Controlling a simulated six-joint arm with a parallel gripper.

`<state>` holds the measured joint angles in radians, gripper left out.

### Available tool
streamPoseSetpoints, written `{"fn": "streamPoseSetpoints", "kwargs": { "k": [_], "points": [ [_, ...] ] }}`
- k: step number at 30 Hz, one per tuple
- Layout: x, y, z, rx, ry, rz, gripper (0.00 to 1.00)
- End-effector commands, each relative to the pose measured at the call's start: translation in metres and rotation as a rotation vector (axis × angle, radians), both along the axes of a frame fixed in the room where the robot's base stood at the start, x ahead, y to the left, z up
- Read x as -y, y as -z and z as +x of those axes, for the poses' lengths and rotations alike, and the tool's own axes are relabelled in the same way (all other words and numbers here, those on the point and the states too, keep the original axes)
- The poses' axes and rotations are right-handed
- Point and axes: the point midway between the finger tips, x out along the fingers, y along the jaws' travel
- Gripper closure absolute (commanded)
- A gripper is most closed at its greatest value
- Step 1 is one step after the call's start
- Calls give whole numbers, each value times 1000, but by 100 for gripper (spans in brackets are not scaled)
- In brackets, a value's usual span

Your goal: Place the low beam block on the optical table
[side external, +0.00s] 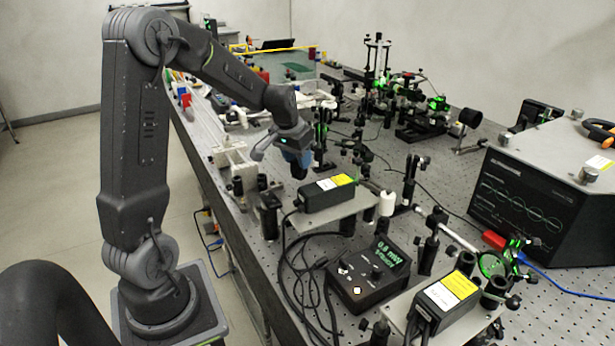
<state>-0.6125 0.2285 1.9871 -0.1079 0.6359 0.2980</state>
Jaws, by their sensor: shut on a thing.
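The optical table (545,287) is a grey surface with a grid of holes, running from the front right to the back. My gripper (299,174) points down over its left part, behind the black box with a yellow label. It is shut on a small dark piece, taken to be the low beam block, whose outline blends with the dark fingers. I cannot tell from this view whether the piece touches the table.
A black laser box (326,192) on a plate stands just in front of my gripper. White mounts (236,160) are to its left, black posts to its right. A power meter (369,271) and cables lie in front. A large black instrument (535,203) stands at right.

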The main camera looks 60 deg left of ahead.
Motion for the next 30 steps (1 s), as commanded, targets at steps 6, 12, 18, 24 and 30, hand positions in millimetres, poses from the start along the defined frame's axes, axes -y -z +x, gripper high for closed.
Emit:
{"fn": "streamPoseSetpoints", "kwargs": {
  "k": [6, 12, 18, 24, 30],
  "points": [
    [16, 17, 24, 2, 1, 1, 88],
    [18, 35, 26, -2, -1, -1, 88],
    [18, 57, 26, 1, -2, 1, 88],
    [18, 58, 26, 2, -2, 2, 88],
    [18, 62, 26, 2, -2, 3, 88]
  ]
}}
